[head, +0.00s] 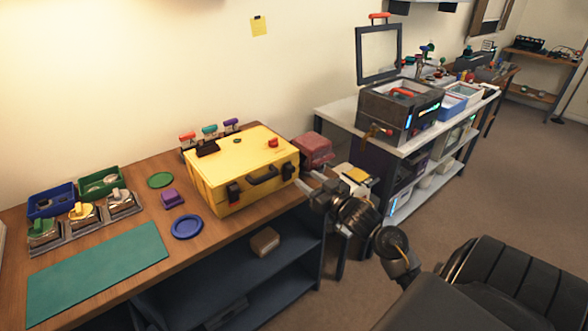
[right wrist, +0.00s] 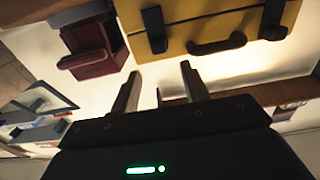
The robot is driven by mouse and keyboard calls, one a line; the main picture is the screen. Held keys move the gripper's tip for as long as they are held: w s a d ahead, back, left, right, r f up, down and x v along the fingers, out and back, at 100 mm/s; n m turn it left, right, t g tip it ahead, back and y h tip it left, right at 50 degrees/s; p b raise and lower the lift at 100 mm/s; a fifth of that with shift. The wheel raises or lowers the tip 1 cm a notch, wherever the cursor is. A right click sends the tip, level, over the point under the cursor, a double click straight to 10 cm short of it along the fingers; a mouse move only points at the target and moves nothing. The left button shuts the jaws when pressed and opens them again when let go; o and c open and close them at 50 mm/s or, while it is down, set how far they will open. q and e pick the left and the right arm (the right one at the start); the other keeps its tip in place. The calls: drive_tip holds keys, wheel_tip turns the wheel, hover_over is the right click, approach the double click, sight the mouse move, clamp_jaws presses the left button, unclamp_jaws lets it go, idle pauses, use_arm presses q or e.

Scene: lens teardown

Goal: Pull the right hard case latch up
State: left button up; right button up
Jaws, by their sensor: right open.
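The yellow hard case (head: 232,164) stands closed on the wooden bench, with a dark handle (head: 263,176) on its front. Its right latch (head: 287,170) is a dark block on the front face. In the right wrist view the picture is turned, so this latch (right wrist: 153,29) shows left of the handle (right wrist: 217,45). The left latch (head: 233,193) is on the other side of the handle. My right gripper (head: 308,184) is open and empty, in front of the case near the right latch, apart from it. My left gripper is not in view.
A dark red box (head: 314,149) stands right beside the case; it also shows in the wrist view (right wrist: 93,48). A blue dish (head: 187,226), purple block (head: 172,199) and teal mat (head: 97,277) lie left. The bench's front edge runs below the case.

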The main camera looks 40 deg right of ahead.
sight(293, 168)
drive_tip(key=w, duration=0.7)
drive_tip(key=shift+w+d+p, duration=0.1)
drive_tip(key=shift+w+p, duration=0.2)
drive_tip(key=shift+c, duration=0.2)
clamp_jaws()
